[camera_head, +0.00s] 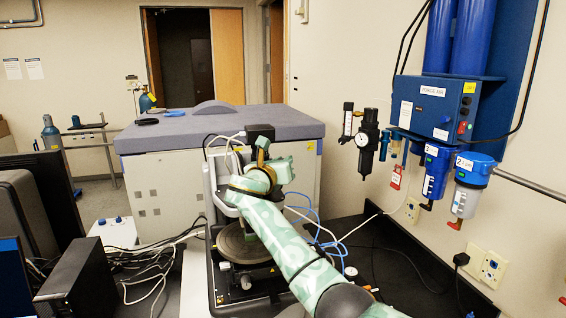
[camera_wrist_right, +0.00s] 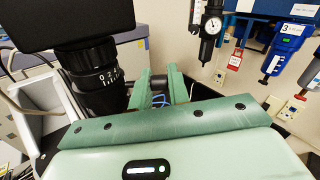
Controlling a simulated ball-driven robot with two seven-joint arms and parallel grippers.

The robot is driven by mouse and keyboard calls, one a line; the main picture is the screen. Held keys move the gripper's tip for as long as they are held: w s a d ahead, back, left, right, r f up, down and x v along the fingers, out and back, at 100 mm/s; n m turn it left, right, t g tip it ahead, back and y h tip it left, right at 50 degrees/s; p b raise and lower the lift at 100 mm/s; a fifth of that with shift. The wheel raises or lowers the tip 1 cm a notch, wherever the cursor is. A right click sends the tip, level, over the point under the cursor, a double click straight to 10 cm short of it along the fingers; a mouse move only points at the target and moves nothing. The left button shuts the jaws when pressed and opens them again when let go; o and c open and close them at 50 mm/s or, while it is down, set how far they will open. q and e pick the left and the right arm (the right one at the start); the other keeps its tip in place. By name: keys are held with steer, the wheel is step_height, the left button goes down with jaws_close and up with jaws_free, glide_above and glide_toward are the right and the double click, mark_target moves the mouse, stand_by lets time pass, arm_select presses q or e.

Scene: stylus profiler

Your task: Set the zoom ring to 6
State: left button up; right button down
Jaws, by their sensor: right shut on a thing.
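The black zoom ring (camera_wrist_right: 99,80) shows at the left in the right wrist view, below a dark housing (camera_wrist_right: 70,22). It carries white figures and tick marks; a 0 and a 2 can be made out, but the index setting is not clear. My right gripper (camera_wrist_right: 162,88) is at the ring's right side, its green fingers pointing away from the camera. In the head view my right arm covers much of the profiler (camera_head: 213,262), and the ring cannot be made out. My left gripper is out of view.
A round stage (camera_head: 245,243) sits low on the profiler, under my arm. Blue cables run behind it. A pressure gauge and regulator (camera_head: 367,140) and blue filters (camera_head: 433,170) hang on the right wall. A black computer box (camera_head: 78,283) stands at left.

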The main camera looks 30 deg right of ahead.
steer(key=c, duration=1.7)
jaws_free()
steer(key=shift+s+a, duration=0.1)
steer(key=shift+a, duration=0.05)
steer(key=b+v, duration=0.4)
steer(key=v, duration=1.2)
steer(key=shift+s, duration=0.15)
